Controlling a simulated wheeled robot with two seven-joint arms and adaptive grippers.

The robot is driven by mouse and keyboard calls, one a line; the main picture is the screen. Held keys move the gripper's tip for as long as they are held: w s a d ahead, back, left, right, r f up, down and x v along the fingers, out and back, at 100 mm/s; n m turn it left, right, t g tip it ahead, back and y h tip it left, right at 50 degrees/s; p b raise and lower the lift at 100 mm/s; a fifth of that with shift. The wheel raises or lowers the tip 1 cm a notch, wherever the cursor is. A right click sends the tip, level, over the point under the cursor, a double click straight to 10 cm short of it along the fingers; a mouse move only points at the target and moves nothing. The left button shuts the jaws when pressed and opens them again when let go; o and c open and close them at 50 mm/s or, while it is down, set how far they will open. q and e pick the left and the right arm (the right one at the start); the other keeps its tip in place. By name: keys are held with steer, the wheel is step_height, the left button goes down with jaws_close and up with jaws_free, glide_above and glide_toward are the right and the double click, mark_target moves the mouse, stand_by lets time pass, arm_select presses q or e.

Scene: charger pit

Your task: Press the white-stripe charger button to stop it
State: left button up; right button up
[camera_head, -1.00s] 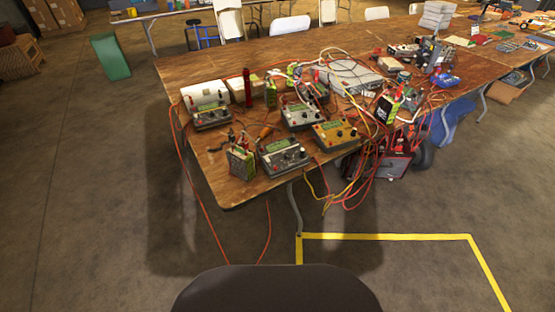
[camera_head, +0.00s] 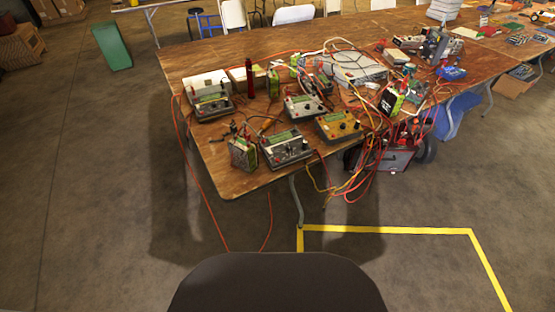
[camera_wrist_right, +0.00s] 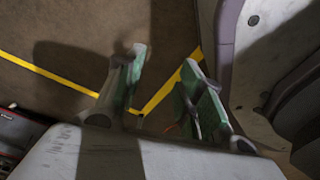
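Several chargers with green screens and knobs stand on the wooden table (camera_head: 225,175) in the head view. A grey charger (camera_head: 286,148) is near the front edge, an orange-yellow charger (camera_head: 338,125) is right of it, a pale-fronted charger (camera_head: 303,106) is behind, and another grey charger (camera_head: 212,106) is at the left. Which one bears a white stripe is too small to tell. My right gripper (camera_wrist_right: 166,62) shows in the right wrist view, its two green-padded fingers apart and nothing between them, above the floor. Neither gripper is in the head view.
Red and yellow cables tangle over the table and hang off its front edge. Battery packs (camera_head: 243,153) stand among the chargers. A red-and-grey case (camera_head: 393,160) is at the table's right front. Yellow floor tape (camera_head: 385,230) marks clear floor before the table.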

jaws_close()
steer(key=shift+w, duration=0.1)
stand_by(1.1)
